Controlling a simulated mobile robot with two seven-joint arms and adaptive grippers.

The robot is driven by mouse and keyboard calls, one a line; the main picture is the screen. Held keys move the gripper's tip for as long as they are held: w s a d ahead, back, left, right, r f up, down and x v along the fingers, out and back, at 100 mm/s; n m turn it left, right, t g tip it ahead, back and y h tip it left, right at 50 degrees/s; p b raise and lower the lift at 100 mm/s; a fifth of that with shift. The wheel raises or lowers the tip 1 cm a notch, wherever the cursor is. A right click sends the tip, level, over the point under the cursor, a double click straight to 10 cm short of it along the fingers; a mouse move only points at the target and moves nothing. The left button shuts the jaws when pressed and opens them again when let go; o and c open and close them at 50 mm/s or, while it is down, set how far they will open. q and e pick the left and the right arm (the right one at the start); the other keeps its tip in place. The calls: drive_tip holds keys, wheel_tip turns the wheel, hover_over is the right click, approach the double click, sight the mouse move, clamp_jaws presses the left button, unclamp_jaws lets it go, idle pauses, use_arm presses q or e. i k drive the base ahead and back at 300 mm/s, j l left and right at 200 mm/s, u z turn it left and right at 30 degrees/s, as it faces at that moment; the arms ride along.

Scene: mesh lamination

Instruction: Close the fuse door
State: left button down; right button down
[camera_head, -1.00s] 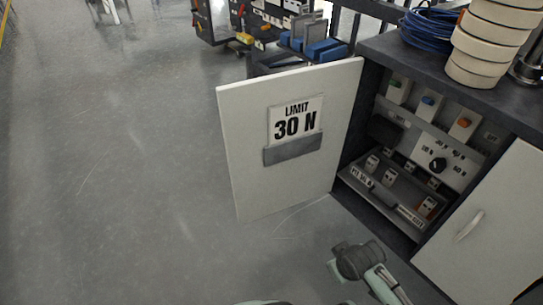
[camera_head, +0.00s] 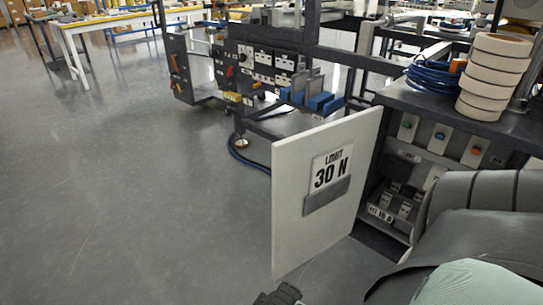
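The fuse door (camera_head: 312,228) is a white panel with a "LIMIT 30 N" label (camera_head: 331,171) and a grey pocket below it. It stands swung wide open on the left side of the dark cabinet, hinged along its right edge. Inside the cabinet, green, blue and orange buttons and a lower row of fuse-like modules (camera_head: 394,204) show. A large grey and pale green link of my arm covers the lower right and hides the rest of the cabinet. A small dark part at the bottom edge appears to be mine.
A blue cable coil (camera_head: 433,76) and a stack of cream rolls (camera_head: 494,78) sit on the cabinet top. A dark cart with panels and blue blocks (camera_head: 324,103) stands behind the door. The floor (camera_head: 130,190) to the left is clear.

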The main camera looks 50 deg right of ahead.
sight(319, 174)
drive_tip(key=i+j+u, duration=0.1)
drive_tip(key=i+j, duration=0.3)
drive_tip(key=i, duration=0.15)
drive_tip(key=i+j+u, duration=0.1)
drive_tip(key=i+j, duration=0.25)
drive_tip(key=i, duration=0.2)
drive_tip(key=i+z, duration=0.2)
drive_tip(key=z, duration=0.2)
drive_tip(key=i+z, duration=0.2)
drive_tip(key=z, duration=0.2)
drive_tip(key=i+z, duration=0.2)
drive_tip(key=z, duration=0.2)
drive_tip(key=i+j+z, duration=0.15)
drive_tip(key=z, duration=0.25)
drive_tip(key=i+z, duration=0.15)
drive_tip(key=z, duration=0.25)
drive_tip(key=i+j+z, duration=0.1)
drive_tip(key=z, duration=0.35)
drive_tip(key=i+j+z, duration=0.1)
drive_tip(key=z, duration=0.3)
drive_tip(key=i+j+z, duration=0.1)
drive_tip(key=z, duration=0.3)
drive_tip(key=i+j+z, duration=0.2)
drive_tip(key=z, duration=0.3)
drive_tip(key=i+j+z, duration=0.25)
drive_tip(key=z, duration=0.2)
drive_tip(key=k+j, duration=0.05)
drive_tip(key=j, duration=0.05)
